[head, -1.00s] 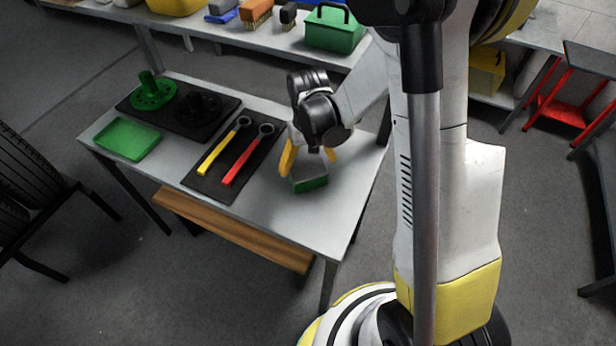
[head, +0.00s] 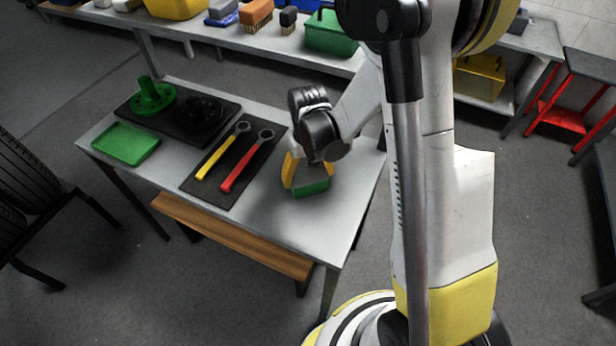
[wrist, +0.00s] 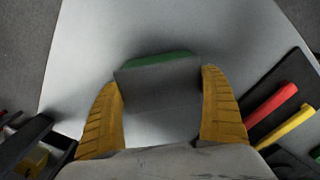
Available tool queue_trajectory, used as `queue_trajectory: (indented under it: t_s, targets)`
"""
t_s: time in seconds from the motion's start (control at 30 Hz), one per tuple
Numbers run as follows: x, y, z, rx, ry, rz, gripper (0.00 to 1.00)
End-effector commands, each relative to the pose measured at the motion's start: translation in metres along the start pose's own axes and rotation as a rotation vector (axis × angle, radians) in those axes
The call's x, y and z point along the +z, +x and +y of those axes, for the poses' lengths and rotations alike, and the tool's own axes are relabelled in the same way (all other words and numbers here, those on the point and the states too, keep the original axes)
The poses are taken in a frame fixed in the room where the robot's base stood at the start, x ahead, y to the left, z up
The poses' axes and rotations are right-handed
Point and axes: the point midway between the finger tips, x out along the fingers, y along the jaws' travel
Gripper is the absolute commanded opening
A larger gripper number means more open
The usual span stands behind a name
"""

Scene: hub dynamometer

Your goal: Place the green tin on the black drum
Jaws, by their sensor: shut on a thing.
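The green tin (head: 312,188) is a small box with a green side and a grey top, at the right front of the grey table. My gripper (head: 308,177) points down at it, with its yellow fingers shut on opposite sides. The wrist view shows the tin's grey top (wrist: 160,88) between the two fingers (wrist: 163,108). I cannot tell whether the tin touches the table. The black drum (head: 203,112) is a dark hub on a black mat at the table's back left, beside a green hub (head: 153,97).
A yellow wrench (head: 220,153) and a red wrench (head: 245,163) lie on a dark mat between the tin and the drum. A green tray (head: 126,143) lies at the table's left. A shelf (head: 215,28) with boxes and brushes stands behind.

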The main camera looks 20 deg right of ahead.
Motion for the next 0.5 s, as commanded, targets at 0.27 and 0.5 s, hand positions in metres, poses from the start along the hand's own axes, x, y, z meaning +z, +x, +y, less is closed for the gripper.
queue_trajectory:
  t_s: [0.27, 0.5]
  targets:
    - [0.0, -0.041, 0.0, 0.0, 0.0, 0.0, 0.48]
    - [0.044, -0.073, 0.029, 0.0, 0.004, 0.0, 0.48]
